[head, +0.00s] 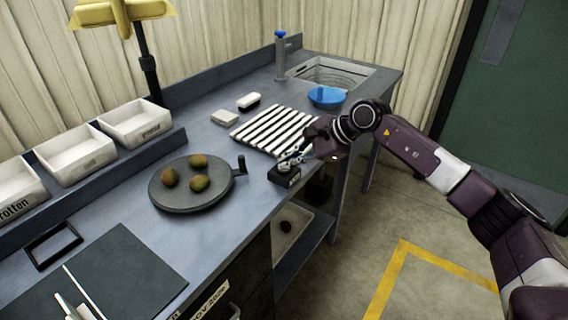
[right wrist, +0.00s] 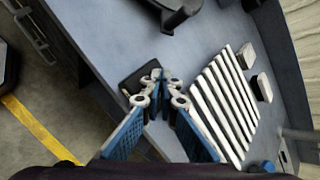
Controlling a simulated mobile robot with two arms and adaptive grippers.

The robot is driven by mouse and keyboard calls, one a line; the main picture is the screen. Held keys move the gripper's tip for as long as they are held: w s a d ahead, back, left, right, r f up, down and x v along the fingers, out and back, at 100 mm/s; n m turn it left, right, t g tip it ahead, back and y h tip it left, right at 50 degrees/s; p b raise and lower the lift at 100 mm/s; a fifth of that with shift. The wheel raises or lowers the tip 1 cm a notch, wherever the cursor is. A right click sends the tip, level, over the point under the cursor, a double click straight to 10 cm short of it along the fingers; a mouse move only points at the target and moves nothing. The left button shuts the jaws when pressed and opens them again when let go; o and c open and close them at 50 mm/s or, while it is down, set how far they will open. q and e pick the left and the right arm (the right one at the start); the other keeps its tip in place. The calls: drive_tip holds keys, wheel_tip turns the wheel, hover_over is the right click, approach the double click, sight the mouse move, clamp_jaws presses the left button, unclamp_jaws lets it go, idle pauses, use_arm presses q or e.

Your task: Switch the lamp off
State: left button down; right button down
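The lamp (head: 122,12) has a yellow shade on a dark post (head: 147,62) at the top left of the head view; its top is cut off. I cannot tell whether it is lit. A small black box with a light top, perhaps its switch (head: 285,178), sits at the counter's front edge. It also shows in the right wrist view (right wrist: 136,82), partly behind my fingers. My right gripper (head: 290,158) is just over the box, its fingertips (right wrist: 158,80) close together with nothing between them. I cannot tell whether they touch it. My left gripper is not in view.
A round dark turntable (head: 190,205) with a handle holds several potatoes left of the box. A white slatted rack (head: 270,130), a blue bowl (head: 327,96) and a sink (head: 335,73) lie behind. White bins (head: 75,153) line the back. A dark mat (head: 115,280) lies at front left.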

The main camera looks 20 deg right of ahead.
sight(288, 169)
drive_tip(key=shift+w+r+p, duration=0.1)
drive_tip(key=shift+r+p, duration=1.05)
drive_tip(key=shift+r, duration=1.7)
